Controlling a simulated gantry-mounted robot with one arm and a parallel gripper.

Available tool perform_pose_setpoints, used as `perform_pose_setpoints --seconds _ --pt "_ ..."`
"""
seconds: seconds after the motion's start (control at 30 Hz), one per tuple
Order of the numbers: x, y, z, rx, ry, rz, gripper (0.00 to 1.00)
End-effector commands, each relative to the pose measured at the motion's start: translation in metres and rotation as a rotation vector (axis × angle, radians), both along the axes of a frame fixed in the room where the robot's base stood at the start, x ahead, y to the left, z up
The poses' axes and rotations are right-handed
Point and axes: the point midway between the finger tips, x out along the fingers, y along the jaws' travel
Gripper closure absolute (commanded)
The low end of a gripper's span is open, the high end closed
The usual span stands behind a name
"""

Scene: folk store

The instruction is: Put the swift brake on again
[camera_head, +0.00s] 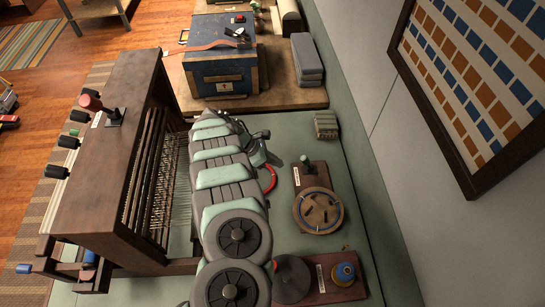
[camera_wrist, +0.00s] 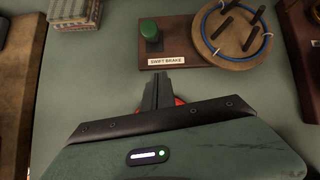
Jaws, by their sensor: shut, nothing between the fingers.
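The swift brake is a short green knob (camera_wrist: 150,30) on a brown base (camera_wrist: 185,52) with a "SWIFT BRAKE" label. The green knob (camera_head: 305,160) stands upright in the head view. Beside it is the swift, a round wooden disc (camera_wrist: 208,35) with dark pegs and a blue ring; the disc also shows in the head view (camera_head: 318,211). I cannot tell if the knob is pressed or raised. My gripper (camera_wrist: 163,76) is shut and empty, on the near side of the base, just short of the label in the wrist view. My arm partly hides it in the head view.
A red curved thing (camera_head: 268,179) shows beside my gripper, partly hidden. A dark board with a blue spool (camera_head: 345,273) lies near the swift. A small patterned block (camera_head: 326,125) sits behind the knob. A wooden loom (camera_head: 105,150) stands left; the wall is right.

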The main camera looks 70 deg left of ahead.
Motion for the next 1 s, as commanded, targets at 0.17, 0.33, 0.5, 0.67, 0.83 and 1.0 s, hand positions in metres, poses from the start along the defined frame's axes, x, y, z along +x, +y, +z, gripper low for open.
perform_pose_setpoints --seconds 0.17,0.33,0.5,0.67,0.83,1.0 --pt "0.016 -0.002 -0.027 0.003 0.005 -0.001 1.0" --pt "0.039 -0.004 -0.029 0.008 0.0 -0.002 1.0" --pt "0.058 -0.004 -0.021 0.007 0.001 0.0 1.0" --pt "0.064 -0.005 -0.02 0.006 0.002 0.002 1.0" --pt "0.064 -0.005 -0.02 0.006 0.002 0.002 1.0" --pt "0.064 -0.005 -0.02 0.006 0.003 0.002 1.0"
